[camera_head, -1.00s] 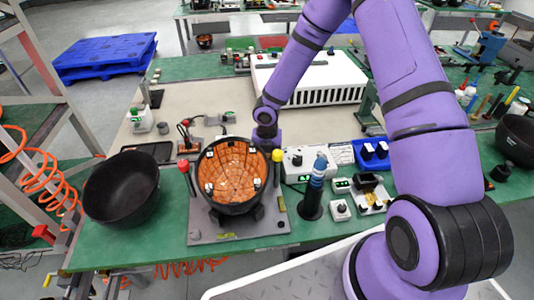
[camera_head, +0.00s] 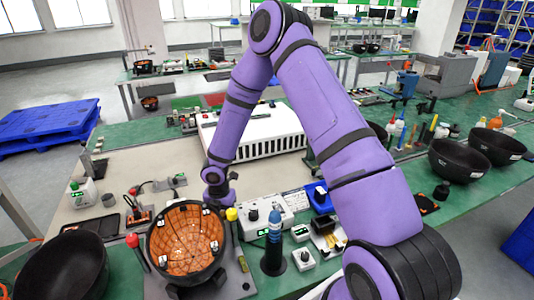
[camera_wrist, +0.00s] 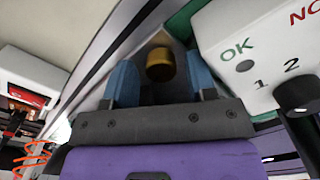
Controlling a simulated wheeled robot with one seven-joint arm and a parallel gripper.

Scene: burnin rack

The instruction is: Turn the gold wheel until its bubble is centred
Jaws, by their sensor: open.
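The gold wheel (camera_wrist: 160,65) shows in the wrist view as a small gold cylinder, just beyond the gap between two blue fingers. My gripper (camera_wrist: 161,80) is open, with one finger to each side of the wheel in the picture. I cannot tell whether either finger touches it. In the head view my gripper (camera_head: 218,198) is at the back right of the black bowl with the orange lining; its fingers and the wheel are hidden there. I cannot make out the bubble in either view.
A white box (camera_wrist: 250,50) marked OK, with a black knob, is close to my right finger. The orange-lined bowl (camera_head: 187,243), red- and yellow-topped levers and a blue-topped black cylinder (camera_head: 272,245) stand nearby. A long white unit (camera_head: 258,132) is behind.

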